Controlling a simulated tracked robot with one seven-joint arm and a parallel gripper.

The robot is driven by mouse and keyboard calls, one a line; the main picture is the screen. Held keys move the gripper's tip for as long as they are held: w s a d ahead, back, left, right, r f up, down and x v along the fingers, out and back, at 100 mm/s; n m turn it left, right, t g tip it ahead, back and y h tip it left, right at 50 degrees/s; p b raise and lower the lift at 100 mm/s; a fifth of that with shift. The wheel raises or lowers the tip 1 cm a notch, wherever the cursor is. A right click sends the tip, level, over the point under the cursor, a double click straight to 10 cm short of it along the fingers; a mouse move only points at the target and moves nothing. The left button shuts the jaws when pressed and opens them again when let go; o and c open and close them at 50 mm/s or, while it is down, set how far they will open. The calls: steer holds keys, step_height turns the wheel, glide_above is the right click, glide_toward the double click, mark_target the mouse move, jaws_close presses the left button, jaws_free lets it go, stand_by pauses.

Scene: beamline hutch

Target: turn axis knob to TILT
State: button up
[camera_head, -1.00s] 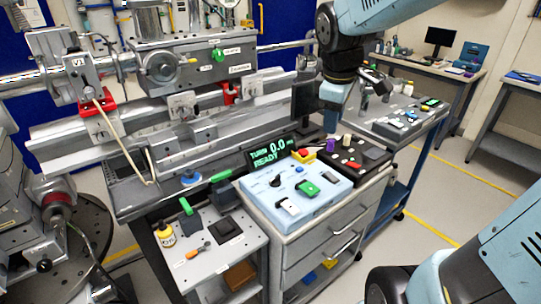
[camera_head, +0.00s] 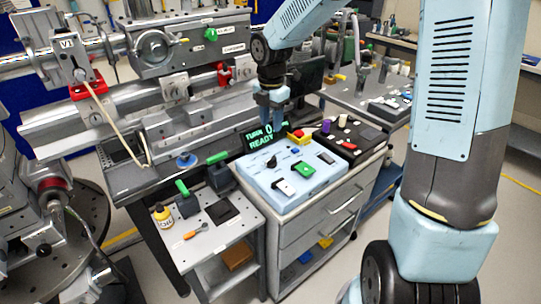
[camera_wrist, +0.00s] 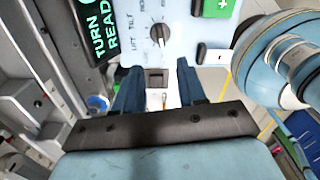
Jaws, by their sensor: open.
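The axis knob is a small black rotary knob on the light blue control box (camera_head: 308,190). It shows near the box's back left corner in the head view (camera_head: 272,161) and at the top centre of the wrist view (camera_wrist: 159,32). Printed labels surround it; LIFT and TILT read at its left in the wrist view. I cannot tell which label it points to. My gripper (camera_head: 271,108) points down, open and empty, above the back of the box near the display. In the wrist view its two dark blue fingers (camera_wrist: 159,84) are apart and clear of the knob.
A green-lettered TURN / READY display (camera_head: 258,140) stands behind the box. The box also carries a white switch (camera_head: 284,187) and a green switch (camera_head: 303,169). A black panel with buttons (camera_head: 348,140) adjoins at right.

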mark_target(271, 159)
step_height(271, 159, down, 14)
steer(key=shift+r, duration=0.25)
stand_by(0.3)
steer(key=shift+s, duration=0.1)
steer(key=shift+c, duration=0.3)
jaws_close()
steer(key=shift+a, duration=0.2)
steer(key=shift+d, duration=0.15)
